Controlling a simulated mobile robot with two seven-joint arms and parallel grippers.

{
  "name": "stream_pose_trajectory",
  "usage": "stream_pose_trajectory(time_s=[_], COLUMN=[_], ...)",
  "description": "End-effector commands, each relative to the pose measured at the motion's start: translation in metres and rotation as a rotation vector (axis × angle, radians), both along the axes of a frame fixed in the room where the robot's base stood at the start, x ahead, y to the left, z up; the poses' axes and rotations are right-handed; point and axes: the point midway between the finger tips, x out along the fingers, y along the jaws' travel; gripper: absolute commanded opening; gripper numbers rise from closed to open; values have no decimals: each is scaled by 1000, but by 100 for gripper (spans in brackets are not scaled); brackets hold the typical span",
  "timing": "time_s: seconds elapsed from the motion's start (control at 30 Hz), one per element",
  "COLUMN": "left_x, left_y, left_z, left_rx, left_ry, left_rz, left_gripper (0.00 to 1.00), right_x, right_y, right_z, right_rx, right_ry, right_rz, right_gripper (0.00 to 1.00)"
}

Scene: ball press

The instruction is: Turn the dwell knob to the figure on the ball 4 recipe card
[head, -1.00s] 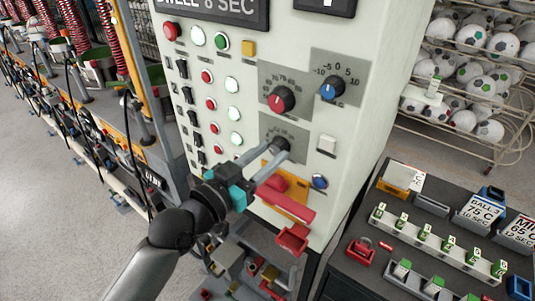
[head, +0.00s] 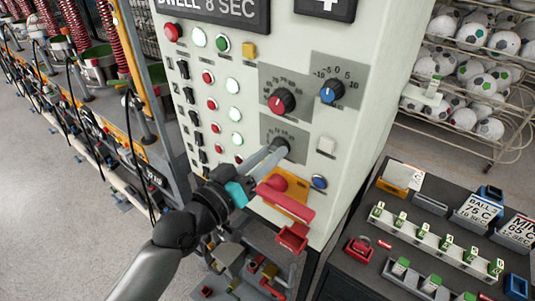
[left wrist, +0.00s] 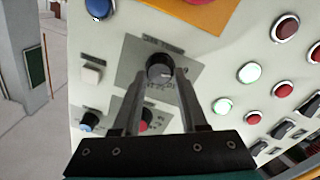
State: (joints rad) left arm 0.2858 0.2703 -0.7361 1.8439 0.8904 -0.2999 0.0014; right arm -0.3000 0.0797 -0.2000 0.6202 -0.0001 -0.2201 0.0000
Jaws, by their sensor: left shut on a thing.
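The dark dwell knob (head: 282,143) sits on a grey scale plate below the red and blue knobs on the pale panel. My left gripper (head: 274,151) reaches in from the lower left, its two fingers shut on this knob. In the left wrist view the knob (left wrist: 160,66) shows between the fingertips (left wrist: 160,76), with a light pointer mark on its face. The display (head: 215,10) above reads DWELL 8 SEC. Recipe cards stand on the dark cabinet at right: one card (head: 480,212) reads BALL and 75 C, its ball number unclear. My right gripper is not in view.
A red handle (head: 285,202) sticks out just below my gripper. The red knob (head: 282,101) and blue knob (head: 331,90) are close above. A ball rack (head: 475,80) is behind.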

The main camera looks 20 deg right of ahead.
Motion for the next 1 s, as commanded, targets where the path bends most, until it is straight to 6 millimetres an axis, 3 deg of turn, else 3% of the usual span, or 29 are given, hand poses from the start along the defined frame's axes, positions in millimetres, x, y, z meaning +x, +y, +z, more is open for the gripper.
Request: stream_pose_trajectory(time_s=[0.4, 0.43, 0.67, 1.0], left_x=[0, 0, 0, -2], left_y=[0, 0, 0, 3], left_z=[0, 0, 0, -1], left_rx=[-10, -10, -8, -6], left_ry=[10, 10, 8, 8], left_rz=[0, 0, 0, 1], left_gripper=[0, 46, 71, 72], right_x=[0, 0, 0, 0], right_y=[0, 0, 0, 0], right_z=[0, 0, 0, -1], right_rx=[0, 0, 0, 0], right_ry=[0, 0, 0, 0], right_rz=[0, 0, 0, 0], right_gripper=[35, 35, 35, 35])
